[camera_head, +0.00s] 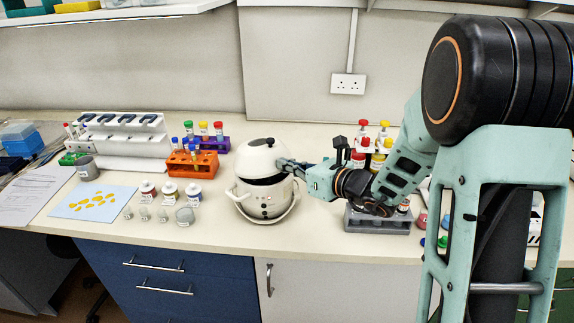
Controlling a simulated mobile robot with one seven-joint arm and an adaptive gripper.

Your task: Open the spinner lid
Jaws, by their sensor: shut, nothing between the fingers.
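The spinner (262,205) is a white, round, pot-like device on the bench, in the middle of the view, with a side handle and small lights on its front. Its domed white lid (255,157) has a dark knob on top. A dark gap shows between lid and body, so the lid appears partly raised. My gripper (285,163) is shut and empty at the right side of the lid, by its rim. I cannot tell whether the fingertips touch the lid or are under its edge.
An orange rack (193,165) with tubes and several small bottles stand left of the spinner. A grey rack (378,222) stands to the right, under my arm. A blue mat (92,200) with yellow pieces lies at left.

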